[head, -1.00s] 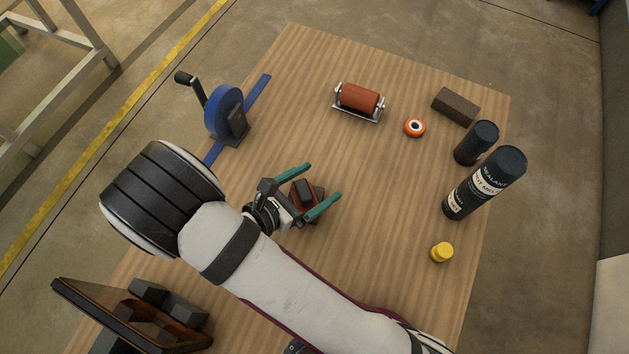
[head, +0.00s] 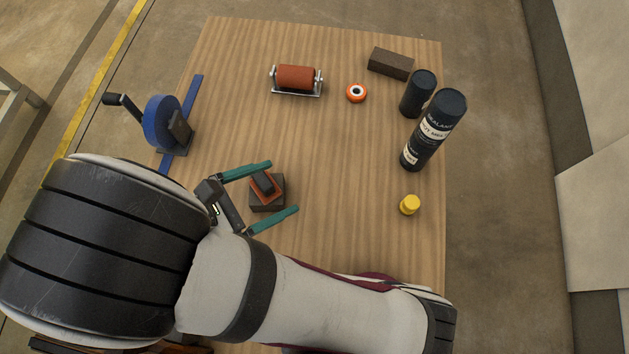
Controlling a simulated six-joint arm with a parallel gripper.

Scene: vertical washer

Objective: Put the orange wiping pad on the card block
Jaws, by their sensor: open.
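The orange wiping pad (head: 257,185), with a dark grip on top, lies on a dark brown block (head: 268,205) on the wooden table. It sits slightly turned relative to the block, and the block's edges show around it. I take this block for the card block. My gripper (head: 283,187) is open, with one teal finger beyond the pad and the other on its near side. Gaps show between both fingers and the pad. The exact height of the fingers above the table is hard to tell.
A blue crank device (head: 163,123) stands at the left. An orange roller (head: 296,78), an orange-white ring (head: 356,93) and another brown block (head: 390,63) lie at the back. Dark canisters (head: 434,130) and a yellow cap (head: 409,205) are at the right. The table's middle is clear.

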